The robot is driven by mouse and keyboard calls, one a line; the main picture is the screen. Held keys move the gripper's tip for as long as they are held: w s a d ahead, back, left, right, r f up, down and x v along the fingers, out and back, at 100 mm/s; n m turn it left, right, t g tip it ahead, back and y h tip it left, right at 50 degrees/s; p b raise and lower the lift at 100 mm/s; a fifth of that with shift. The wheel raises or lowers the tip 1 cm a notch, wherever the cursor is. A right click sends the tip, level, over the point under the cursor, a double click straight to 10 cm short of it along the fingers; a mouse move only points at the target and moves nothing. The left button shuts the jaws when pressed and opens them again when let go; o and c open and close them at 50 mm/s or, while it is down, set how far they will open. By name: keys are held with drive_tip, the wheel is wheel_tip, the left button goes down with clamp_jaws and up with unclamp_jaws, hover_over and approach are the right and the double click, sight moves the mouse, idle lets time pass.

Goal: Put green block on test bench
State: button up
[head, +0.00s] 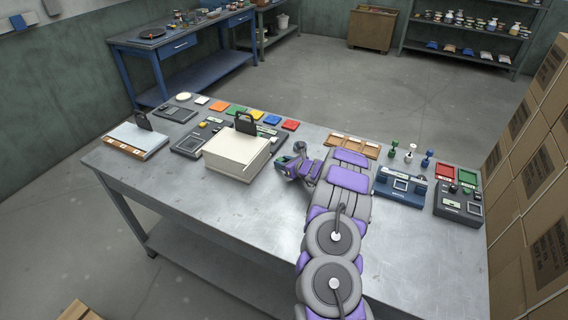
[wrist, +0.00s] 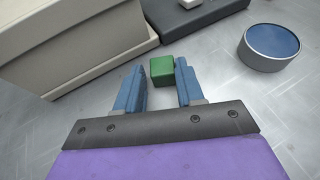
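The green block (wrist: 162,70) is a small cube on the grey metal tabletop in the wrist view. My gripper (wrist: 160,66) is open, with its two blue fingers on either side of the block near the tips. A gap shows on both sides, clearer on the right. In the head view my gripper (head: 284,166) is low over the table, just right of the beige box; I cannot make out the block there. I cannot tell which thing is the test bench; a blue-grey device (head: 400,187) and a dark device (head: 459,204) stand to the right of my arm.
The beige box (head: 236,158) stands close on the left of my gripper. A round can with a blue top (wrist: 271,46) is to the right of the block. Coloured tiles (head: 255,114) and a wooden tray (head: 351,146) lie farther back. The table's (head: 215,205) front left is clear.

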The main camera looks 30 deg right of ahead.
drive_tip(key=shift+o, duration=1.3)
drive_tip(key=shift+a, duration=0.15)
drive_tip(key=shift+d, duration=0.25)
